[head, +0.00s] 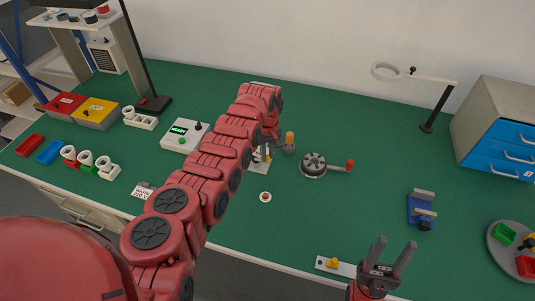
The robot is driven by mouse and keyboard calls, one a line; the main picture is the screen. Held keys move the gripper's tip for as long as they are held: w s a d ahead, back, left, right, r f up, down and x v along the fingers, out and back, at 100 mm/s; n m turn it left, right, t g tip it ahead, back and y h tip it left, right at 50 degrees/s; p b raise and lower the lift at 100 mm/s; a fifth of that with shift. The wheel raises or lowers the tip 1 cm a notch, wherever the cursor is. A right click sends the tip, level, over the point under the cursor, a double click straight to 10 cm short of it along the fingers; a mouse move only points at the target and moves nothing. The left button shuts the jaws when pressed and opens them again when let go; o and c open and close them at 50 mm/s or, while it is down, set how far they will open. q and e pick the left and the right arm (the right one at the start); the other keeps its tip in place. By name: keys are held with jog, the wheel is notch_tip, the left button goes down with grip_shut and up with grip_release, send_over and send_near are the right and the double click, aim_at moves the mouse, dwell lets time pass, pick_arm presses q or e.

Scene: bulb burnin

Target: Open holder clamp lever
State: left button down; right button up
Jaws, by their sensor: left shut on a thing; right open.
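A small holder (260,166) with a pale base stands in the middle of the bench, partly hidden behind my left arm. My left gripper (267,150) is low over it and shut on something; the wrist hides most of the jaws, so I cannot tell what. A grey piece with an upright orange knob (290,138) stands just right of the gripper. I cannot make out the clamp lever or its position. My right gripper (388,254) is open and empty near the front edge, its fingers pointing up in the picture.
A round dark device (313,163) with a red-knobbed arm stands right of the holder. A white meter box (185,136) is to the left. A blue vise-like fixture (420,210), a grey round tray (497,244) and a yellow-knobbed plate (333,264) lie rightward.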

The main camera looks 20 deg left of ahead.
pick_arm(q)
jog(key=c, duration=0.7)
grip_release()
jog(key=shift+r, duration=0.1)
notch_tip(320, 180, up, 8)
jog(key=b, duration=0.2)
jog(key=shift+w+r+b, duration=0.1)
jog(key=shift+r+b, duration=0.05)
jog(key=shift+b, duration=0.25)
notch_tip(320, 180, up, 9)
jog(key=shift+f, duration=0.1)
